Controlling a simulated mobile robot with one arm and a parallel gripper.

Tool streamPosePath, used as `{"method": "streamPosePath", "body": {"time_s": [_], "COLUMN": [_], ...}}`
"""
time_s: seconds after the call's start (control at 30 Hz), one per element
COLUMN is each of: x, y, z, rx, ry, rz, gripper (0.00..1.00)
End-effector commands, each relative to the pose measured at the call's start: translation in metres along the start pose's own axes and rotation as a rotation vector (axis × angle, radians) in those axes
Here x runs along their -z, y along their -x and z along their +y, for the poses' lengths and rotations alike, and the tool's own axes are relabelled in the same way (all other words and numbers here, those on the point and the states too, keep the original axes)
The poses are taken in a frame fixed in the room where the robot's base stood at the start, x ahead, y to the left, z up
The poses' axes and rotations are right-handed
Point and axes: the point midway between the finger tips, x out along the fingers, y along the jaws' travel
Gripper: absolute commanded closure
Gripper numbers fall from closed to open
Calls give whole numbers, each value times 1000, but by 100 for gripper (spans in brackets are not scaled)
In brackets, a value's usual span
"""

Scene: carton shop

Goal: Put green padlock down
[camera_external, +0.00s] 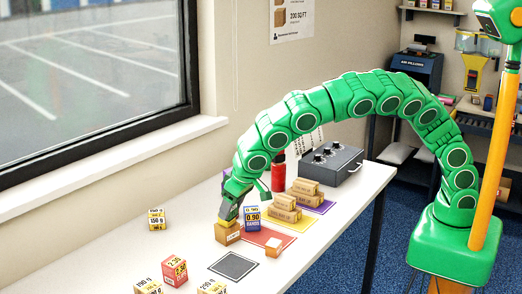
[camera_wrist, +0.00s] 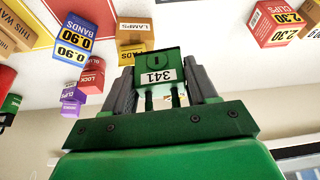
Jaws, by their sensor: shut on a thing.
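My gripper (camera_external: 230,214) points down over the left part of the white table, close above or beside a brown carton (camera_external: 227,234). In the wrist view my gripper (camera_wrist: 160,82) has its two grey fingers on either side of a green block-like padlock (camera_wrist: 155,62) with a white "341" label, and is shut on it. In the external view the padlock is hidden by or blends into the green gripper. I cannot tell whether it touches anything below.
A blue box (camera_external: 252,218) stands right beside the gripper. A red mat (camera_external: 262,238), a yellow mat (camera_external: 296,222) and a dark mat (camera_external: 233,266) lie on the table (camera_external: 190,238). A red box (camera_external: 174,271) stands at front left. A grey control box (camera_external: 331,165) is at the back.

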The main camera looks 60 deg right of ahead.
Motion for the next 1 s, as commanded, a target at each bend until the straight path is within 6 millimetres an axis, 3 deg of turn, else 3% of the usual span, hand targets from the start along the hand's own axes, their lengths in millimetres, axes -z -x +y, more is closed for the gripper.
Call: {"method": "streamPosePath", "body": {"time_s": [0.3,0.53,0.63,0.77,1.0], "x": [-10,-12,-8,2,15], "y": [13,15,15,16,20], "z": [11,14,25,56,137], "rx": [-2,-2,-6,-14,-34], "ry": [-1,-1,-7,-23,-56], "rz": [-1,0,2,8,16], "gripper": [92,92,92,92,92]}}
